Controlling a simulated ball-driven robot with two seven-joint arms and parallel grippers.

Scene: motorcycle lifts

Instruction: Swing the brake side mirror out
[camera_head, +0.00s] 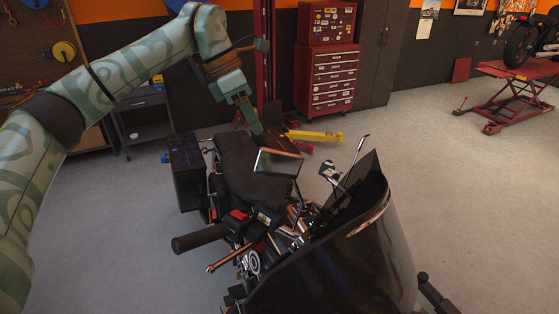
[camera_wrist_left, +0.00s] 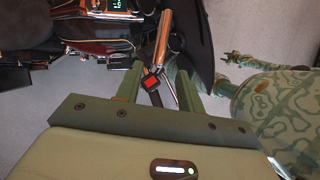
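The motorcycle's mirror on the side of the red-switch handgrip, which I take as the brake side mirror (camera_head: 278,162), stands on a thin stem above the handlebar in the head view. Its bright rectangular face is tilted up. My left gripper (camera_head: 256,128) points down above the seat, just behind this mirror in the picture; I cannot tell if they touch. In the left wrist view the left gripper (camera_wrist_left: 158,88) has its two green fingers wide apart, with a dark, red-marked part visible between them. I cannot make out a firm hold on anything. My right gripper cannot be made out clearly.
The dark handgrip (camera_head: 200,238) sticks out left of the bars. The other mirror (camera_head: 336,172) stands near the large dark windshield (camera_head: 345,260). The seat (camera_head: 245,165) lies below my gripper. A red tool chest (camera_head: 332,80) stands behind; grey floor is open at right.

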